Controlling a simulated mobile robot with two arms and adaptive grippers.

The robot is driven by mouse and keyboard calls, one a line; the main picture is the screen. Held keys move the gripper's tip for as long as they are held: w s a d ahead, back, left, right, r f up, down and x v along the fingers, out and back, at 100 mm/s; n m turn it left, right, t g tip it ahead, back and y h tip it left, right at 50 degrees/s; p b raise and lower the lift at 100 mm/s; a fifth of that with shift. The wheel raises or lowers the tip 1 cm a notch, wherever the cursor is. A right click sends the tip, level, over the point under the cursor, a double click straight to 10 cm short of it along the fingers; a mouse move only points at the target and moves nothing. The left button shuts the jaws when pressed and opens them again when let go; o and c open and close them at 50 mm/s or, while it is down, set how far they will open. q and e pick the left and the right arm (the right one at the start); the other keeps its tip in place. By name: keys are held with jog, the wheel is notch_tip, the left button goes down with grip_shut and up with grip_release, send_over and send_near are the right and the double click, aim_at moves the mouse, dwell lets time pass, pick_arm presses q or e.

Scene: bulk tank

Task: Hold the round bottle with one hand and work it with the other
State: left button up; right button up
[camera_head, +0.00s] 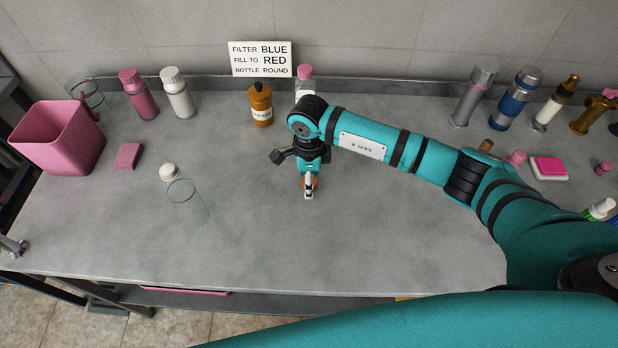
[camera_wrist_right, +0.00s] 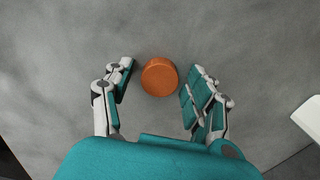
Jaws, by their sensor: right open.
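My right gripper (camera_head: 309,186) reaches down over the middle of the table and is open. In the right wrist view its fingers (camera_wrist_right: 160,82) stand on either side of a round orange thing (camera_wrist_right: 160,77), with gaps on both sides. An orange-brown bottle (camera_head: 261,108) with a dark top and white label stands at the back. A pink-capped bottle (camera_head: 304,74) is partly hidden behind my right arm. My left gripper is not seen.
A sign (camera_head: 261,59) reads "FILTER BLUE, FILL TO RED, BOTTLE ROUND". A pink bin (camera_head: 57,142), pink block (camera_head: 128,156), pink and white bottles, and a clear glass (camera_head: 187,203) stand left. Several bottles stand back right. The front middle of the table (camera_head: 260,255) is clear.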

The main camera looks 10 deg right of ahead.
jog(key=shift+r, duration=0.6)
notch_tip(320, 180, up, 11)
jog(key=b, duration=0.2)
